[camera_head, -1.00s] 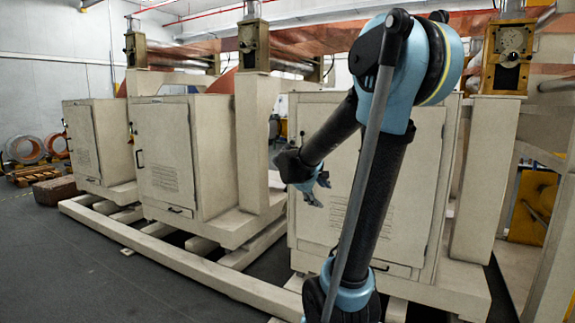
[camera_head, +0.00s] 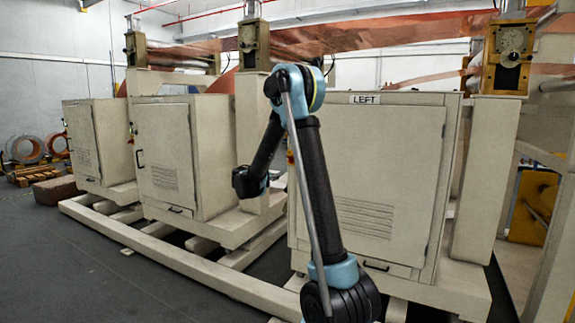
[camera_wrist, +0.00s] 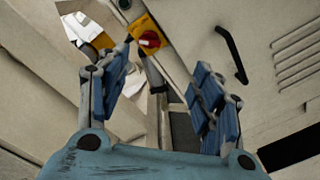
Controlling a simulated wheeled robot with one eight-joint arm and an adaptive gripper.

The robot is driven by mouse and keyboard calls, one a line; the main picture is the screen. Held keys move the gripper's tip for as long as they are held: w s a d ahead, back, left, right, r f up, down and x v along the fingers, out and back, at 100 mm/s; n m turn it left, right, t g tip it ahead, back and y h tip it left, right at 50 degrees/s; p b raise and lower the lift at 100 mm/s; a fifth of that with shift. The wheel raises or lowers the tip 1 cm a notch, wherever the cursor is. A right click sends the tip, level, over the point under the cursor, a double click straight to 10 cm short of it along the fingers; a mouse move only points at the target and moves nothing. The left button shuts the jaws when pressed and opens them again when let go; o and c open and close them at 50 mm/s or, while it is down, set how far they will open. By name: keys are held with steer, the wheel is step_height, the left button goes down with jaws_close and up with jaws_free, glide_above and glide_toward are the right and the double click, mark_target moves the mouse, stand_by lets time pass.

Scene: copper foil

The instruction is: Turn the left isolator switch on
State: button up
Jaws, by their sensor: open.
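The cabinet marked LEFT (camera_head: 385,130) stands right of centre in the head view, its door shut. A red knob on a yellow plate, the isolator switch (camera_wrist: 149,40), shows at the top middle of the wrist view. A small red and yellow bit of it (camera_head: 290,157) shows at the cabinet's left edge in the head view, beside my arm. My gripper (camera_wrist: 163,72) is open and empty, pointing towards the switch, with a gap between them. The switch lies beyond the fingertips, left of the gap's middle. In the head view my gripper is mostly hidden by my wrist.
A black door handle (camera_wrist: 232,54) and vent slots stand right of the fingers in the wrist view. More cabinets (camera_head: 165,150) stand to the left in the head view, on a pale floor frame (camera_head: 170,258). Open dark floor (camera_head: 70,270) lies at the front left.

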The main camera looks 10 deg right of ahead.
steer(key=w+a+x, duration=0.1)
steer(key=x, duration=1.6)
steer(key=shift+w+a+r+n+t, duration=0.2)
steer(key=shift+w+n+t, duration=0.1)
steer(key=shift+w+n, duration=0.1)
steer(key=shift+c, duration=0.2)
steer(key=c, duration=1)
